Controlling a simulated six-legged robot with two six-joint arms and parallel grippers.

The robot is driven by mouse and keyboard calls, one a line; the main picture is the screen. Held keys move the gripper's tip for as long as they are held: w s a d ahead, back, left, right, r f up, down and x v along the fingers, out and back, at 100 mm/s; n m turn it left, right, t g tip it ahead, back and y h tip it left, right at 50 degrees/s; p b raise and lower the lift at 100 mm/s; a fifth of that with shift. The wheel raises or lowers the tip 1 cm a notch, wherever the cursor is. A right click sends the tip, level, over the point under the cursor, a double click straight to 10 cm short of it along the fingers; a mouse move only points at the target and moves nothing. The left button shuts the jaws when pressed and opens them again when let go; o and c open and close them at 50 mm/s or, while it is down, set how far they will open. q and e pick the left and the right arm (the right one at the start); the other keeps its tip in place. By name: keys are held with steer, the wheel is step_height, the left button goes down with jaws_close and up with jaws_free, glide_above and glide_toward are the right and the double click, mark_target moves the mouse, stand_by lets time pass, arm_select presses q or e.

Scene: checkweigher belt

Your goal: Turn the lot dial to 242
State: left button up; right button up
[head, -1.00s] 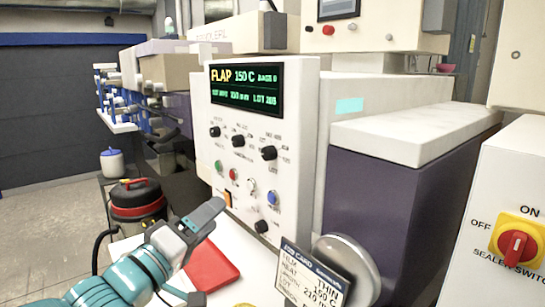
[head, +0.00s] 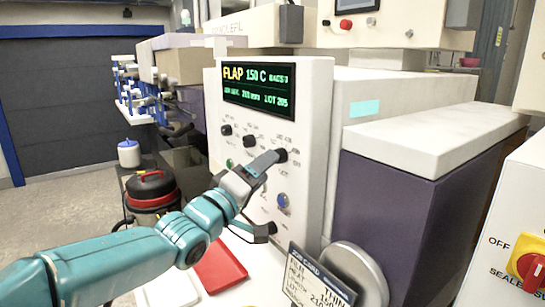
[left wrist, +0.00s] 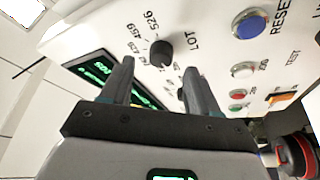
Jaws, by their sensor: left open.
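The lot dial (left wrist: 161,52) is a black knob on the white panel, labelled LOT with numbers around it in the left wrist view. In the head view the lot dial (head: 282,155) is at the right of the upper knob row, beside my upper fingertip. The green-lit display (head: 259,87) reads FLAP, 150 C and a lot number that looks like 205. My left gripper (head: 274,192) is open in front of the panel. In the left wrist view its fingertips (left wrist: 157,76) are spread, with the dial beyond the gap; contact cannot be told. My right gripper is out of view.
Below the dial are a blue button (head: 283,201) and other buttons. A job card (head: 318,278) stands in front of the panel, by a round grey disc (head: 357,272). A red tray (head: 219,264) lies under my arm. A red-yellow sealer switch (head: 531,266) is at right.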

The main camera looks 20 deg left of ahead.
arm_select(q)
steer(key=x, duration=0.3)
steer(key=shift+w+d+p, duration=0.1)
steer(key=shift+w+p, duration=0.2)
steer(key=shift+w, duration=0.05)
steer(key=shift+c, duration=0.2)
steer(key=c, duration=1)
steer(key=shift+w, duration=0.1)
